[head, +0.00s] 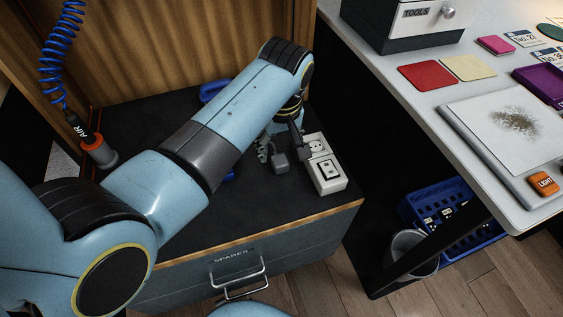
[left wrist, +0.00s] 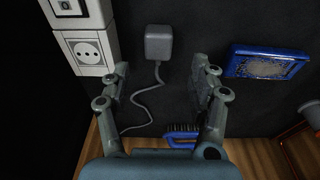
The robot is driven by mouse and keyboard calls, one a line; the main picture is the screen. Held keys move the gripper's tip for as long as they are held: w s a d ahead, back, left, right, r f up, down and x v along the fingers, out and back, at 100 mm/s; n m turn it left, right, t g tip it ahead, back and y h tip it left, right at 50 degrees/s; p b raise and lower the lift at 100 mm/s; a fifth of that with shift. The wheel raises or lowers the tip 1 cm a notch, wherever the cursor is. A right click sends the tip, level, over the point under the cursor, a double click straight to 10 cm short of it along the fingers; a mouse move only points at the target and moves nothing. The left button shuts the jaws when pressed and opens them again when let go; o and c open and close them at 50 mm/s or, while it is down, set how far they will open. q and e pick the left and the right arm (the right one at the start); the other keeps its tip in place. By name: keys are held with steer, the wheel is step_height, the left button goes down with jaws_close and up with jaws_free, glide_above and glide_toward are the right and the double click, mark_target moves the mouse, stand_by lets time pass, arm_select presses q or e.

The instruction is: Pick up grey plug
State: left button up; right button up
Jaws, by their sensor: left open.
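The grey plug (head: 280,163) lies on the dark top of the drawer cabinet, just left of the white socket block. In the left wrist view the plug (left wrist: 159,42) shows as a small rounded box, with its grey cord curling toward me. My left gripper (head: 279,146) is open and empty, pointing down over the cabinet top. In the left wrist view its fingers (left wrist: 162,76) stand apart on either side of the cord, with the plug's body just ahead of the tips. My right gripper is not in view.
The white socket and switch block (head: 327,174) stands close beside the plug, near my left finger in the left wrist view. A blue-framed pad (left wrist: 265,62) and a blue brush (left wrist: 183,138) lie nearby. A white workbench (head: 430,98) is at the right.

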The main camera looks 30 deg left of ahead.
mark_target(279, 156)
arm_select(q)
steer(key=shift+f, duration=0.5)
steer(key=f+b, duration=0.1)
steer(key=f, duration=0.2)
steer(key=f+b, duration=0.1)
steer(key=f, duration=0.1)
steer(key=shift+w+a+f+b, duration=0.1)
steer(key=shift+w+a+b, duration=0.2)
steer(key=shift+w+b, duration=0.1)
steer(key=shift+c, duration=0.2)
steer(key=c, duration=1.1)
